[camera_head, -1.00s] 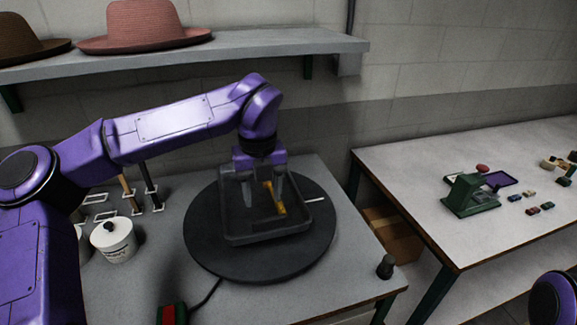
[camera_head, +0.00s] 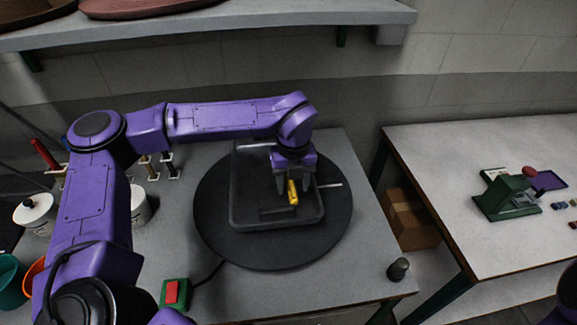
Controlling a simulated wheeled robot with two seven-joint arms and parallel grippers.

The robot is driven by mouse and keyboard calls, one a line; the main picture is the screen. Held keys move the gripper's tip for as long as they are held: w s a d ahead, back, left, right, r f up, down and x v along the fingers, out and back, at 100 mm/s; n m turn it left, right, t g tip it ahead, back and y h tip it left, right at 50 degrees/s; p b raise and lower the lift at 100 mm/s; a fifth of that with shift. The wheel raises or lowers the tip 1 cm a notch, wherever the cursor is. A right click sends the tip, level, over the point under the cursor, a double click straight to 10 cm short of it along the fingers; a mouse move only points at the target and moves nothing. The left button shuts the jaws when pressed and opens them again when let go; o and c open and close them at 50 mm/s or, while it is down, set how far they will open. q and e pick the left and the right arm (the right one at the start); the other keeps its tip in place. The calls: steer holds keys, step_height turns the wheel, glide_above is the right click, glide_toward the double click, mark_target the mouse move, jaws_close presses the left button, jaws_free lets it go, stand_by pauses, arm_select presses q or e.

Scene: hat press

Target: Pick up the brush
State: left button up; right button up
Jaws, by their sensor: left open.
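The brush appears to be the yellow-handled tool (camera_head: 292,193) in the dark grey tray (camera_head: 236,200). The tray sits on a round black turntable (camera_head: 215,235). My left gripper (camera_head: 293,187) points down over the tray, with its two fingers apart on either side of the yellow handle. I cannot tell whether the fingers touch it. The brush's far end is partly hidden by the gripper. My right gripper is out of view; only a purple part of that arm shows at the lower right edge.
A red button on a green box (camera_head: 173,293) stands at the front of the bench. A small dark knob-like object (camera_head: 398,269) is at its right corner. White pots stand at the left. A shelf (camera_head: 300,14) hangs above, and a green press (camera_head: 506,198) is on the right table.

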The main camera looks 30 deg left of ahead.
arm_select(q)
steer(key=shift+w+a+f, duration=0.2)
steer(key=shift+w+f, duration=0.15)
steer(key=shift+f, duration=0.15)
steer(key=shift+s+r, duration=0.15)
steer(key=shift+s, duration=0.15)
steer(key=shift+s+r, duration=0.15)
steer(key=shift+s, duration=0.1)
steer(key=c, duration=1)
steer(key=shift+w+d, duration=0.1)
steer(key=shift+w, duration=0.1)
